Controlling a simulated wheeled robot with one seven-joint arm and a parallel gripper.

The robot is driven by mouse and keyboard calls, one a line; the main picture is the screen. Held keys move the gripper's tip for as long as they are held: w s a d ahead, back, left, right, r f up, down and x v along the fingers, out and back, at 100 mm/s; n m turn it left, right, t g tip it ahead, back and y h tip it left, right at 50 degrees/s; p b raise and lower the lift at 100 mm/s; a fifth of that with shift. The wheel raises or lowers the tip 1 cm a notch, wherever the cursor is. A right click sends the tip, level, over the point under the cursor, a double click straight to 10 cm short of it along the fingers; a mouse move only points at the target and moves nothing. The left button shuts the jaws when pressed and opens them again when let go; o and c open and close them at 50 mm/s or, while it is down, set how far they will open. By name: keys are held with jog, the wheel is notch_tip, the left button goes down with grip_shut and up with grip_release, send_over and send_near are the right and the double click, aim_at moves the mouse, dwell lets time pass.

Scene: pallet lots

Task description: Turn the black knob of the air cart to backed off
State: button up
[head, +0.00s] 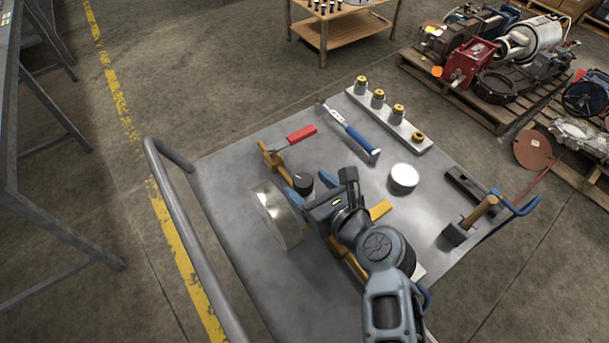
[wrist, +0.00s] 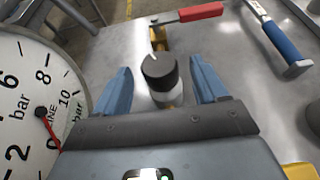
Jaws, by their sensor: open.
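The black knob (head: 303,181) stands on the air cart (head: 225,165), on a brass pipe line. In the wrist view the knob (wrist: 158,72) sits on a pale collar, with a white mark on its far side. My gripper (wrist: 160,84) is open, with one blue finger on each side of the knob and visible gaps between. In the head view my gripper (head: 293,186) reaches over the cart from the lower right. A large round gauge (wrist: 28,95) marked "LINE bar" stands left of the knob; its red needle points down right, near the 0. The gauge (head: 276,216) appears edge-on in the head view.
A red-handled lever (head: 301,134) lies just beyond the knob. A blue-handled tool (head: 357,139), a white round piece (head: 403,178), a hammer (head: 470,220) and a fitting rack (head: 390,122) occupy the right side. A grey rail (head: 185,225) edges the cart's left.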

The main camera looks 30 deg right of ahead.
aim_at(309, 186)
jog(key=shift+x, duration=1.6)
jog(key=c, duration=1)
jog(key=shift+o, duration=0.2)
